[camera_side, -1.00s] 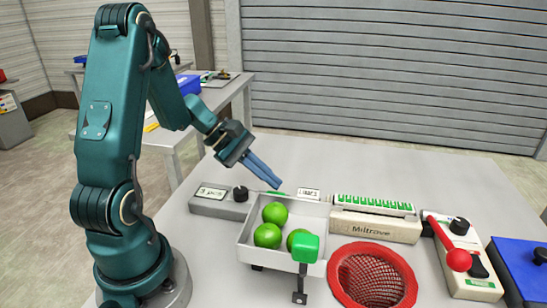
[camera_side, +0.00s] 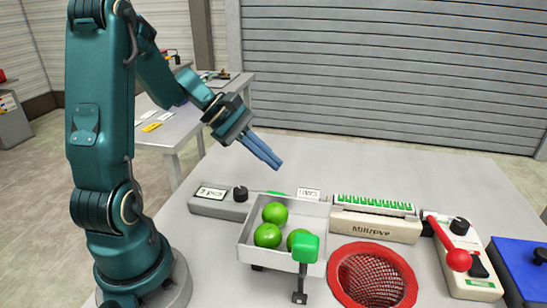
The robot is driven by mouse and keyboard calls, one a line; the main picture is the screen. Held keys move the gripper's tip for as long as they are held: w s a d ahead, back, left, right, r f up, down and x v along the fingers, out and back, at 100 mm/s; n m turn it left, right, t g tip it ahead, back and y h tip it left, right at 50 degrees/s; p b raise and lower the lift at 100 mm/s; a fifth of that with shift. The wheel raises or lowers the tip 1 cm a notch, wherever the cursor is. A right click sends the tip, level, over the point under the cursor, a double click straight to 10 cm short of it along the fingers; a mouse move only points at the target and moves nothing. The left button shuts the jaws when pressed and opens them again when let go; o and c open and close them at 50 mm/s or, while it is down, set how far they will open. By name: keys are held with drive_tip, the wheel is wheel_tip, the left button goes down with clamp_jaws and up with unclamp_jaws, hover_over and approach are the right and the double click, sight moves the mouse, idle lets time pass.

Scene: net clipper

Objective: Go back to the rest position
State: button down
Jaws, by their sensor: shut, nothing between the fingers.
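My gripper (camera_side: 273,161) is in the air above the back of the white tray. Its two blue fingers are shut together with nothing between them, tilted down to the right. The fingers are clear of everything below. The white tray (camera_side: 266,255) holds green limes (camera_side: 267,235), with a green block (camera_side: 305,247) at its front right corner.
A red net basket (camera_side: 372,275) stands right of the tray. Behind are a grey box with a black knob (camera_side: 240,193) and a clipper unit (camera_side: 376,228). A red-handled lever (camera_side: 458,259) and a blue box (camera_side: 525,262) are at the right. The back of the table is clear.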

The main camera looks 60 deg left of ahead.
drive_tip(key=shift+w+d+r, duration=0.1)
drive_tip(key=shift+d+r, duration=0.05)
drive_tip(key=shift+d, duration=0.2)
drive_tip(key=s+d+r+m+g, duration=0.1)
drive_tip(key=s+d+r+m, duration=0.2)
drive_tip(key=d+m, duration=0.3)
drive_tip(key=s+d+r+m+g, duration=0.25)
drive_tip(key=d+m, duration=0.25)
drive_tip(key=d, duration=0.3)
drive_tip(key=s+a+f+m+t+y, duration=0.1)
drive_tip(key=s+a+m+t+y, duration=0.1)
drive_tip(key=s+m+y, duration=0.3)
drive_tip(key=s+a+m, duration=0.1)
drive_tip(key=s+m, duration=0.1)
drive_tip(key=m, duration=0.1)
drive_tip(key=shift+s+y, duration=0.35)
drive_tip(key=shift+y, duration=0.05)
drive_tip(key=shift+m, duration=0.3)
